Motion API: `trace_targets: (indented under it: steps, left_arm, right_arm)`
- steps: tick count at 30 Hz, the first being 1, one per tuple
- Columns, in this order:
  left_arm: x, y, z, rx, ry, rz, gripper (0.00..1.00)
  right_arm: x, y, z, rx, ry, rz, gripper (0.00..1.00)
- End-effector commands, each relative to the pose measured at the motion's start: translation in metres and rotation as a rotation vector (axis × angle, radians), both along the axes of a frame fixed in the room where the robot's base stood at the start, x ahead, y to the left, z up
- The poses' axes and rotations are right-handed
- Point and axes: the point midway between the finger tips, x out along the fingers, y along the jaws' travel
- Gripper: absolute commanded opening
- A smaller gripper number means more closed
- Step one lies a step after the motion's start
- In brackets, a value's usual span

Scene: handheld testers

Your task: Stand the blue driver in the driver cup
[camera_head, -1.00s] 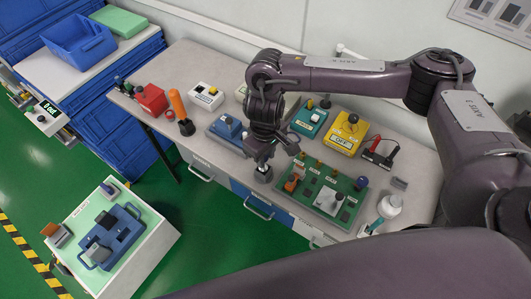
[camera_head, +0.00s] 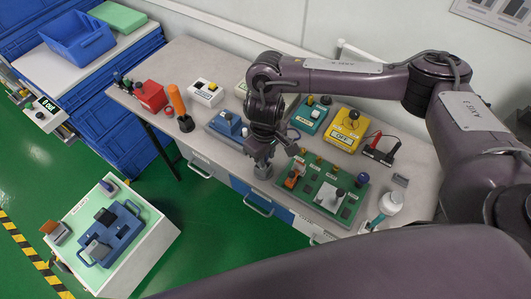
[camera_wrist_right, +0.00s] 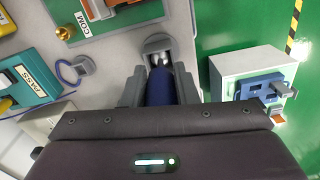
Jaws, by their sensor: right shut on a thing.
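My right gripper (camera_head: 262,158) is over the front edge of the workbench, directly above the small grey driver cup (camera_head: 264,172). In the right wrist view the gripper (camera_wrist_right: 160,88) is shut on the blue driver (camera_wrist_right: 160,88), whose blue handle lies between the two grey fingers. The driver's pale metal end points at the grey cup (camera_wrist_right: 157,43). The end is at the cup's opening in this view; how deep it reaches I cannot tell. In the head view the gripper hides most of the driver. My left gripper is not in view.
A green test board (camera_head: 328,190) stands right of the cup, and a blue tester (camera_head: 226,130) stands left of it. A yellow box (camera_head: 348,128) and a teal box (camera_head: 309,117) are behind. An orange-handled tool (camera_head: 179,108) stands upright further left. A white cabinet (camera_head: 150,245) stands at lower left.

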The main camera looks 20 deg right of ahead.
Motion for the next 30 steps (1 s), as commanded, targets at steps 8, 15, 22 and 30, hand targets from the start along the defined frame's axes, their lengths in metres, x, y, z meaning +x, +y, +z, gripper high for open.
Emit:
trace_targets:
  steps: [8,15,22,30]
  left_arm:
    - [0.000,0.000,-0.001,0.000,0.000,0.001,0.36]
    - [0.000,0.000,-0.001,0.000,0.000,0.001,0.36]
    - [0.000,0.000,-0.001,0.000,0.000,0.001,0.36]
    - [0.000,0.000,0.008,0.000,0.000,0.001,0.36]
  right_arm:
    - [0.000,0.000,-0.002,0.000,-0.001,0.000,0.40]
    - [0.000,0.000,-0.003,0.000,0.000,0.000,0.52]
    - [0.001,0.000,0.006,0.001,-0.002,0.000,0.52]
    - [0.002,0.000,0.054,-0.002,-0.005,0.001,0.52]
